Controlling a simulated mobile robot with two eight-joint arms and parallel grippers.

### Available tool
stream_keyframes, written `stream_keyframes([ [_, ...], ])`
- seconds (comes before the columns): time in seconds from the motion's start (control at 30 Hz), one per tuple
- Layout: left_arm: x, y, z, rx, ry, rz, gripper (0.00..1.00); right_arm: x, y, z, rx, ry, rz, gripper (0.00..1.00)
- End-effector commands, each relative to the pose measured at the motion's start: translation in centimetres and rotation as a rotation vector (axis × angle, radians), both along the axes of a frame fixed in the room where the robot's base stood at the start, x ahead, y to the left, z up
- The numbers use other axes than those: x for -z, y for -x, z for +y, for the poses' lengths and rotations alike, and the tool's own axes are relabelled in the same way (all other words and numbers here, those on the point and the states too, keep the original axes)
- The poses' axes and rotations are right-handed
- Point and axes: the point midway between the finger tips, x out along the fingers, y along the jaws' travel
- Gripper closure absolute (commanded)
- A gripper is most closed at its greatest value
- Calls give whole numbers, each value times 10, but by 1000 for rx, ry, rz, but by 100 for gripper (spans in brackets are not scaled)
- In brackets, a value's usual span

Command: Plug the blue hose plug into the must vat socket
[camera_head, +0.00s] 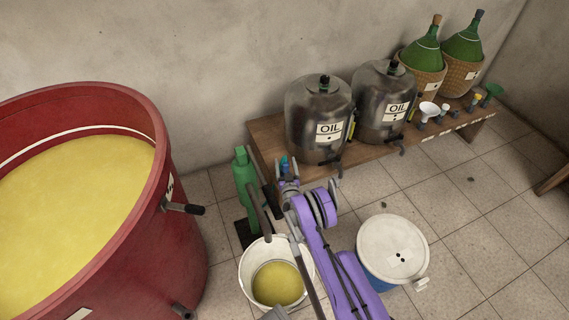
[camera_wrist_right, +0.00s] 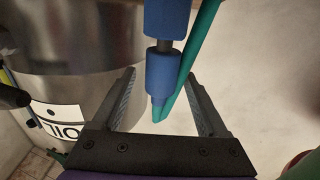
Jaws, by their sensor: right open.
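The blue hose plug (camera_wrist_right: 163,70) shows in the right wrist view between the fingers of my right gripper (camera_wrist_right: 161,88), with a teal hose beside it. My right gripper is open, and no finger clearly touches the plug. In the head view, my right gripper (camera_head: 287,181) is beside the wooden bench's left end, with a bit of the blue plug (camera_head: 284,164) just beyond it. The red must vat (camera_head: 188,262) stands at the left, full of yellow liquid. Dark fittings stick out of its side, an upper one (camera_head: 184,208) and a lower one (camera_head: 182,311); I cannot tell which is the socket.
Two steel OIL drums (camera_head: 303,105) stand on the wooden bench (camera_head: 268,135), with green demijohns and funnels farther right. Tiled floor is free at the right.

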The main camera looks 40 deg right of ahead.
Motion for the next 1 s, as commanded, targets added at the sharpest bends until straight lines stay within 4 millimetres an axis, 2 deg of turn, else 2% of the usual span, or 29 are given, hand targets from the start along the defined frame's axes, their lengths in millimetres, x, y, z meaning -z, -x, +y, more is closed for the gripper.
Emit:
stream_keyframes([
  [0.23, 0, 0, 0, 0, 0, 0, 50, 0, 0, 0, 0, 0, 0, 24],
  [0.27, 0, 0, 0, 0, 0, 0, 50, 0, 0, 0, 0, 0, 0, 28],
  [0.67, 0, 0, 0, 0, 0, 0, 50, 0, 0, 0, 0, 0, 0, 100],
  [1.0, 0, 0, 0, 0, 0, 0, 50, -2, 0, 0, 0, 0, 0, 100],
])
